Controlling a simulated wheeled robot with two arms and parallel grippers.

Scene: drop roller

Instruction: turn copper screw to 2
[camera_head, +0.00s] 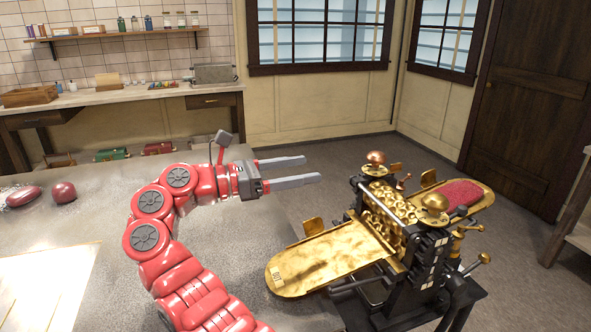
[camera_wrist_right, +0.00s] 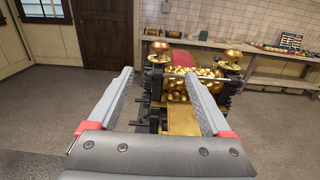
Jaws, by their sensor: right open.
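The copper screw (camera_head: 376,157) is a round copper knob at the far end of the brass drop roller machine (camera_head: 330,256). In the right wrist view the copper screw (camera_wrist_right: 159,46) stands at the upper left of the machine. A gold knob (camera_head: 434,202) sits at the near end. Any dial numbers are too small to read. My right gripper (camera_head: 313,169) is open and empty, left of the copper screw and apart from it. Its two grey fingers spread wide in the wrist view (camera_wrist_right: 158,78). My left gripper is not in view.
The machine stands on a dark stand (camera_head: 408,312) beside the grey worktable (camera_head: 100,232). Red lumps (camera_head: 63,192) lie on the table's left side. A red slab (camera_head: 453,192) lies on the machine's far tray. Between my right gripper and the copper screw the air is clear.

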